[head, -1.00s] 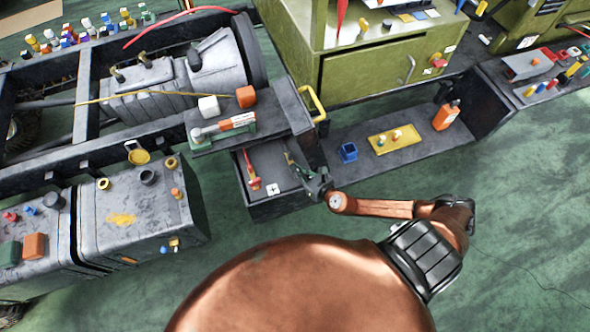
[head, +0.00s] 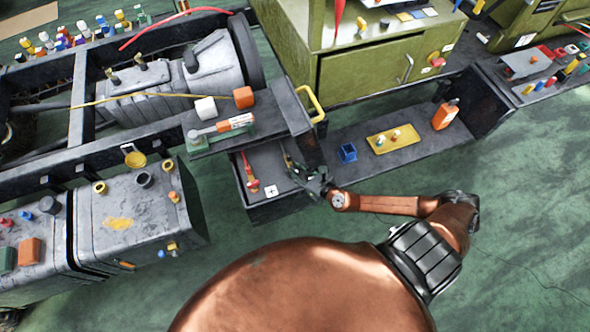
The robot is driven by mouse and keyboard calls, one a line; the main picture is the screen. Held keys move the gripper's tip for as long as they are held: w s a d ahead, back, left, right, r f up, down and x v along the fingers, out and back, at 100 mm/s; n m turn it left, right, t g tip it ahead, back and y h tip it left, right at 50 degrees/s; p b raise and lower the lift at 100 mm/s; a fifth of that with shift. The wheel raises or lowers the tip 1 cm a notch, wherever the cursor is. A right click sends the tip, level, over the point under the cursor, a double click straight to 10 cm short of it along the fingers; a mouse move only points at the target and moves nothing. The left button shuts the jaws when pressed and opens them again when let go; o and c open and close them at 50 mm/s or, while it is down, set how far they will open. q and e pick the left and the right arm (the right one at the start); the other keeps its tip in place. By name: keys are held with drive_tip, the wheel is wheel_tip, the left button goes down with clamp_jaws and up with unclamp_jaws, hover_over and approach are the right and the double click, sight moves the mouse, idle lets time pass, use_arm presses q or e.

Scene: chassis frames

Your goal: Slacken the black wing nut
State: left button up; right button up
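An open-topped dark box (head: 277,209) below the frame rail holds a grey unit (head: 268,165) with a plus label. A red clamp or terminal (head: 250,175) stands on its left side. A thin brownish part (head: 287,157) shows on its right side, just beyond my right gripper. My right gripper (head: 296,172) is over the right side of this box, with its fingers pointing up and left. The fingers are dark and small against the dark box, so I cannot tell their opening. I cannot make out the black wing nut; the gripper may cover it. My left gripper is out of view.
A dark ledge (head: 232,135) with a white cube, an orange cube and a green-and-orange tool overhangs the box. A yellow handle (head: 313,105) is behind it.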

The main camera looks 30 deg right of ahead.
drive_tip(key=shift+s, duration=0.1)
drive_tip(key=v, duration=1.2)
